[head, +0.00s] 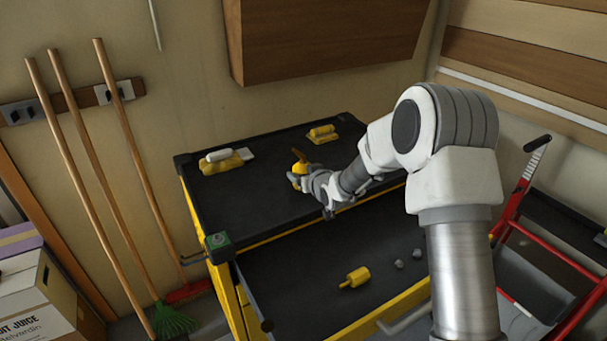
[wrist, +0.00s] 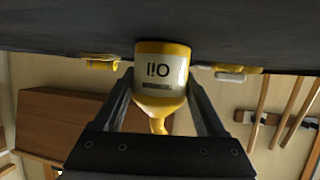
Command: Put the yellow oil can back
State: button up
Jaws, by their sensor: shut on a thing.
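The yellow oil can (head: 299,168) is upright at the upper deck of the dolly (head: 250,205), its spout pointing up. In the wrist view, which is upside down, the can (wrist: 161,72) shows its white "Oil" label between my two fingers. My gripper (head: 305,180) is shut on the can from the front right. The can's base meets the dark deck surface in the wrist view; I cannot tell whether it rests on it or hangs just above. The fingers are mostly hidden in the head view.
A yellow-and-white tool (head: 226,160) lies at the deck's left and a yellow tool (head: 323,133) at its back. The lower deck holds a yellow handled item (head: 354,277) and small grey pieces (head: 408,258). A wooden cabinet (head: 320,40) hangs behind. Deck space around the can is clear.

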jog(key=o, duration=1.5)
jog(key=shift+f, duration=0.1)
